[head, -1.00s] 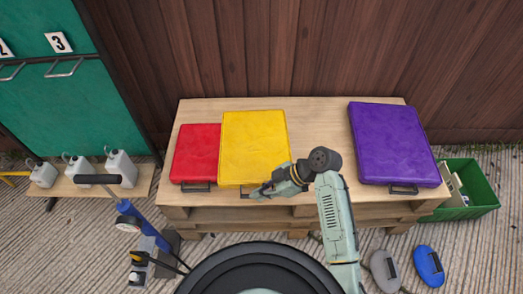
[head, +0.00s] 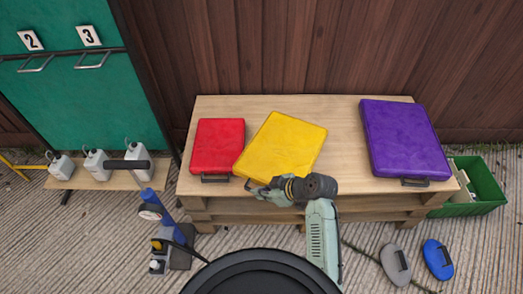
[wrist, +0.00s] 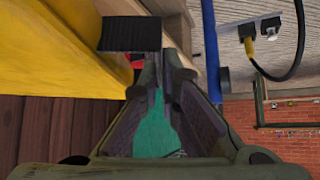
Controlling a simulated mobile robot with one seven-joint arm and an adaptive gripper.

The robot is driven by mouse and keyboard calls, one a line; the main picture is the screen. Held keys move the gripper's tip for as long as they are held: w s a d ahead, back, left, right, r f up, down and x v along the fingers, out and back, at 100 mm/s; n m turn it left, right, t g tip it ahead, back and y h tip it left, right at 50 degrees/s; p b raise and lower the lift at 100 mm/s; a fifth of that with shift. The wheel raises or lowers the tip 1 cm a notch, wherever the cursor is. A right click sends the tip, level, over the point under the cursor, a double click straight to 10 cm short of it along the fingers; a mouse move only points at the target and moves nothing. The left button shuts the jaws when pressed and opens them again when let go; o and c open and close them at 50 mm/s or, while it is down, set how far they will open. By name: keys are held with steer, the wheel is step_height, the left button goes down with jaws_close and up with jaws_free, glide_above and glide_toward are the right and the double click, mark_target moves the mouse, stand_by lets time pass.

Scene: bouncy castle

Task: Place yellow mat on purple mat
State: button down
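The yellow mat (head: 284,147) lies on the wooden pallet table, turned at an angle, with its near left corner close to the red mat. Its black handle is at its near edge and shows large in the wrist view (wrist: 130,33). The purple mat (head: 405,138) lies flat at the right of the table, clear of the yellow one. My gripper (head: 258,190) is at the yellow mat's near edge, with its fingers (wrist: 164,65) close together at the black handle. It appears shut on that handle; the exact contact is partly hidden.
The red mat (head: 217,146) lies just left of the yellow mat. Bare table top (head: 345,135) separates the yellow and purple mats. A wooden wall (head: 290,50) stands behind. A green crate (head: 484,188) is on the right, and a blue pump (head: 152,205) stands at front left.

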mark_target(261, 185)
steer(key=w+f+m+t+h, duration=0.1)
steer(key=m, duration=0.2)
steer(key=w+f+m+t+h, duration=0.1)
steer(key=w+m+t+h, duration=0.1)
steer(key=m, duration=0.1)
steer(key=w+f+m+t+h, duration=0.1)
steer(key=w+m+h, duration=0.1)
steer(key=m, duration=0.1)
steer(key=shift+a+f, duration=0.1)
steer(key=shift+a, duration=0.05)
steer(key=w+m+h, duration=0.1)
steer(key=w+f+m+h, duration=0.1)
steer(key=m, duration=0.1)
steer(key=shift+f+t+h, duration=0.15)
steer(key=shift+t+h, duration=0.15)
steer(key=shift+f, duration=0.1)
steer(key=shift+s, duration=0.15)
